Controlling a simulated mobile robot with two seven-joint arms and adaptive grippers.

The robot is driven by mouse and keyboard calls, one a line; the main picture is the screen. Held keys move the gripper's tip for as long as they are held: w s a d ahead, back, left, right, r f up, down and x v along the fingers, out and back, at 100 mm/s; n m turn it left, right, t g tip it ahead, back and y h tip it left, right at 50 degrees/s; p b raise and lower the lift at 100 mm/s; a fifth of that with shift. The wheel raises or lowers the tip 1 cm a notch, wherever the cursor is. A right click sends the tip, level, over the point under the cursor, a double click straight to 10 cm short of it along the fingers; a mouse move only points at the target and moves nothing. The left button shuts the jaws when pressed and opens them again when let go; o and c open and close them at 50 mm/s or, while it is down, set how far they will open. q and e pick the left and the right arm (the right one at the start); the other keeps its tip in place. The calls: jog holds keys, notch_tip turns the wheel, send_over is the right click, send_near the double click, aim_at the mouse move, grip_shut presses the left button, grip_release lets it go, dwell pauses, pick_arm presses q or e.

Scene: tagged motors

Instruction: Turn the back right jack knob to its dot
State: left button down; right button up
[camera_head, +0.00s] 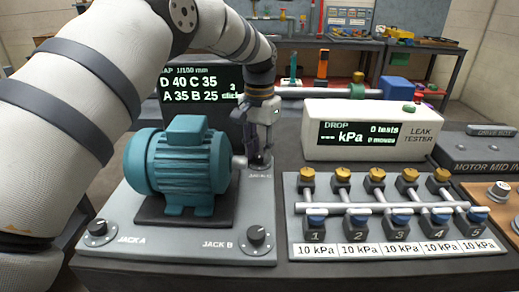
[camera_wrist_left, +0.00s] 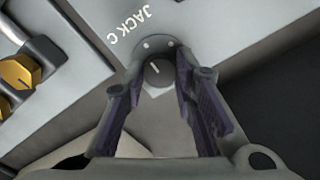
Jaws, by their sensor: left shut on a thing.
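The back right jack knob (camera_wrist_left: 158,73), a dark round knob with a white pointer line, sits beside the "JACK C" lettering in the left wrist view. Its grey base plate carries small pale dots near the upper rim; the pointer line slants toward the upper left. My left gripper (camera_wrist_left: 160,88) has a finger on each side of the knob and is shut on it. In the head view my left gripper (camera_head: 262,158) reaches down behind the teal motor (camera_head: 185,165), at the back right of the grey plate (camera_head: 180,240), largely hiding the knob. My right gripper is out of view.
Knobs for jack A (camera_head: 98,230) and jack B (camera_head: 255,237) stand at the plate's front corners. A dark display (camera_head: 200,92) reads D 40, C 35, A 35, B 25. A leak tester (camera_head: 368,132) and a valve manifold (camera_head: 390,212) stand to the right.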

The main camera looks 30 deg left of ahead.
aim_at(259, 155)
pick_arm(q)
jog(key=c, duration=1.3)
grip_release()
notch_tip(259, 155, up, 12)
jog(key=shift+f, duration=0.1)
